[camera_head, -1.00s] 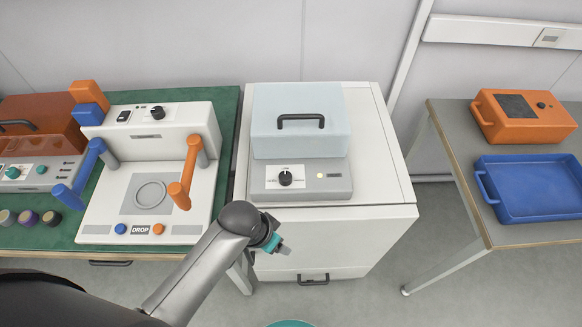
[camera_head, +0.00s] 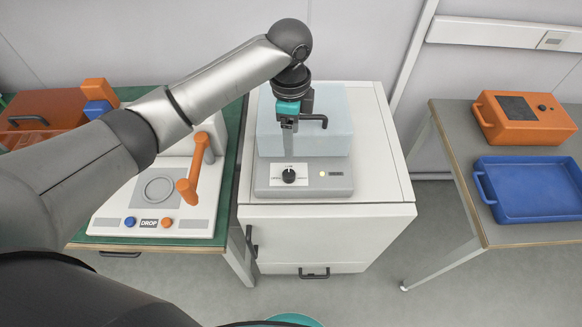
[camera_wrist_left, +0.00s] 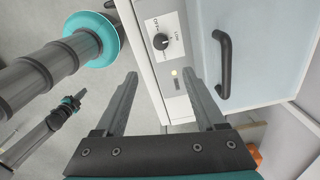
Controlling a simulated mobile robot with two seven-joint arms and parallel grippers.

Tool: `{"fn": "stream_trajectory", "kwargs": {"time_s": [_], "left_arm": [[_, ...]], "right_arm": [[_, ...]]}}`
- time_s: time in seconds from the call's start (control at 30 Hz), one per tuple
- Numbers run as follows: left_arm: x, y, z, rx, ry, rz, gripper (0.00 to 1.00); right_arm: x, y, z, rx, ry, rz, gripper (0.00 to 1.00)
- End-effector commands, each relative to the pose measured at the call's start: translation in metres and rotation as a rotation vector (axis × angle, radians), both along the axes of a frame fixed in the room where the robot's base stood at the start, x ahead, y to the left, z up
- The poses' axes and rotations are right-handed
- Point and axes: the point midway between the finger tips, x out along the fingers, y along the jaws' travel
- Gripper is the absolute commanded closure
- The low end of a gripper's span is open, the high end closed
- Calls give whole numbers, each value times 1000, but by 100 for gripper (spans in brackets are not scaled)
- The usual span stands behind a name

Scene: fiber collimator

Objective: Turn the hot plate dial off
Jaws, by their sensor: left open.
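A black dial (camera_head: 289,175) sits on a white label on the front of a grey unit (camera_head: 335,185) with a light-blue lidded top. In the left wrist view the dial (camera_wrist_left: 160,41) has print beside it that reads like OFF and LOW; its exact setting is too small to tell. My left gripper (camera_head: 288,150) points down just above and behind the dial, in front of the blue top. In the wrist view its fingers (camera_wrist_left: 160,78) are apart and empty, with the dial beyond them. What looks like my right gripper (camera_wrist_left: 70,103) is small at the left there.
A black handle (camera_wrist_left: 222,65) on the light-blue top is close to the left gripper's finger. The white cabinet (camera_head: 380,160) carries the unit. My left arm covers part of a white machine with an orange lever (camera_head: 188,180). A blue tray (camera_head: 535,190) and orange box (camera_head: 510,120) stand right.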

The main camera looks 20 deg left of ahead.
Motion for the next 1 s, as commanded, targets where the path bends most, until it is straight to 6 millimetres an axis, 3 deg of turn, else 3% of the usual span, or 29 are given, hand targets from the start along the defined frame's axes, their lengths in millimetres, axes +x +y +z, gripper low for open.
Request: {"fn": "stream_trajectory", "kwargs": {"time_s": [0.13,0.27,0.7,1.0], "left_arm": [[3,6,8,19,10,-23,28],[2,6,-4,20,12,-25,28],[2,5,-96,19,11,-23,28],[2,5,-138,19,9,-23,28]], "right_arm": [[-1,0,1,0,1,0,100],[-1,0,-1,0,1,0,100],[-1,0,-12,0,2,0,100],[-1,0,-19,0,2,0,100]]}}
